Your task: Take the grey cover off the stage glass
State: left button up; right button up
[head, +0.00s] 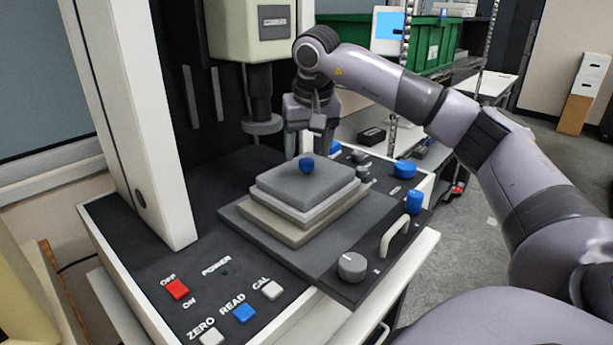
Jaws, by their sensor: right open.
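The grey cover (278,187) is a flat slab with a small blue knob (306,165) on top. It lies on the stacked pale layers of the stage (262,217), on the dark base plate of the machine. The stage glass itself is hidden beneath the cover or cannot be told apart from the pale layers. My right gripper (307,150) points down just above and behind the blue knob. Its fingers are open, one to each side of the knob, and hold nothing. I cannot tell whether they touch the cover. My left gripper is not in view.
The machine's probe head (262,122) hangs close left of my right gripper. A white column (135,120) stands at left. A grey dial (351,267), a white handle (394,236) and blue knobs (405,169) stick up at right. Labelled buttons (244,312) lie at front.

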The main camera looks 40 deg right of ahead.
aim_at(307, 172)
jog(key=shift+x, duration=1.45)
grip_shut()
jog(key=shift+r, duration=0.2)
